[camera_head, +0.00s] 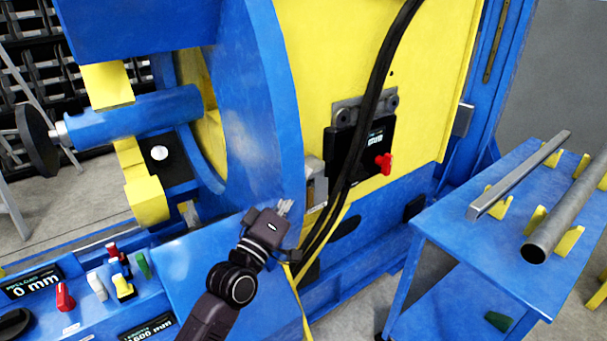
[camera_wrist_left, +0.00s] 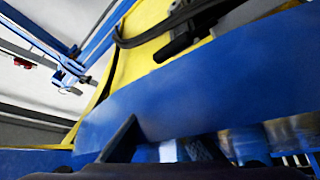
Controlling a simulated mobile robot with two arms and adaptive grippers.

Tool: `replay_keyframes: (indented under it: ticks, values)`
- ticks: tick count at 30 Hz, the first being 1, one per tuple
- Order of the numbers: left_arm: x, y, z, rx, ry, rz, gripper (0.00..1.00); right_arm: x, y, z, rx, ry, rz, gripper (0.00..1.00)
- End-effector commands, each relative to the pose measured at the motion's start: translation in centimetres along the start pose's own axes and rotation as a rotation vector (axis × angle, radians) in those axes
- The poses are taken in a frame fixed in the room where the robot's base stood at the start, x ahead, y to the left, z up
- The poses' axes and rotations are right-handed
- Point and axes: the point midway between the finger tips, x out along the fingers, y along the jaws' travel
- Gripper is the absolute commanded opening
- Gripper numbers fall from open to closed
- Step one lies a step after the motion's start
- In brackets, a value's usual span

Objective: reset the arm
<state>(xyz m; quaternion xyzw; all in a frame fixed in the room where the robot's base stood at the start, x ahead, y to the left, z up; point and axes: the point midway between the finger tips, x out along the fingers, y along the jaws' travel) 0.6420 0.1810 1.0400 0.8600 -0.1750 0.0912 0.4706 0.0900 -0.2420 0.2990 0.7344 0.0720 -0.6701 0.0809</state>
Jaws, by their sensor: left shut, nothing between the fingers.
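My left arm comes up from the bottom middle of the head view. Its dark left gripper (camera_head: 284,207) is shut and empty, in front of the lower rim of the large blue ring (camera_head: 262,120) of the positioner. I cannot tell whether it touches the ring. In the left wrist view a dark finger (camera_wrist_left: 122,138) stands before a broad blue surface (camera_wrist_left: 210,90). My right gripper is not in view.
A blue control panel with a red switch (camera_head: 65,297) and a green switch (camera_head: 143,265) lies at lower left. Black cables (camera_head: 372,110) hang beside the yellow body (camera_head: 330,50), near a red knob (camera_head: 383,163). A blue table (camera_head: 440,222) carrying a grey pipe (camera_head: 570,210) stands right.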

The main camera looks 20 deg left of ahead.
Motion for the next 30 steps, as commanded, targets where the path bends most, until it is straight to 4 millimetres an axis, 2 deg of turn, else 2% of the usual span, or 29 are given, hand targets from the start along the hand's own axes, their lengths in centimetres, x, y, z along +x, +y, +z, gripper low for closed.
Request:
replay_keyframes:
  ticks: [6, 8, 11, 14, 17, 21, 24, 30]
  values:
    - [-0.2, -0.2, 0.4, 0.010, -0.013, -0.009, 0.00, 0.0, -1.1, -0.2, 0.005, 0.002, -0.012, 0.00]
    - [-0.8, -0.6, 1.5, 0.033, -0.046, -0.031, 0.00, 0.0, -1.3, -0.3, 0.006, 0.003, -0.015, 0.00]
    - [-2.9, -2.1, 4.7, 0.110, -0.154, -0.101, 0.00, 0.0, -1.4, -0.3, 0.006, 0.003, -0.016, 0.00]
    - [-6.7, -4.4, 8.9, 0.228, -0.318, -0.205, 0.00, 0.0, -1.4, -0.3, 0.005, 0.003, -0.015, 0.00]
    - [-11.8, -6.9, 12.6, 0.355, -0.502, -0.318, 0.00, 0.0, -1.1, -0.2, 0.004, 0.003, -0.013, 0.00]
    - [-20.3, -9.9, 15.9, 0.513, -0.761, -0.471, 0.00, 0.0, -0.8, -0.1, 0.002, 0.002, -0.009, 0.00]
    - [-26.1, -11.2, 16.8, 0.597, -0.926, -0.567, 0.00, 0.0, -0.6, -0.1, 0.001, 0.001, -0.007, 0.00]
    - [-35.3, -12.2, 16.8, 0.695, -1.177, -0.705, 0.00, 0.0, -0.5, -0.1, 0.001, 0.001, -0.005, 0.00]
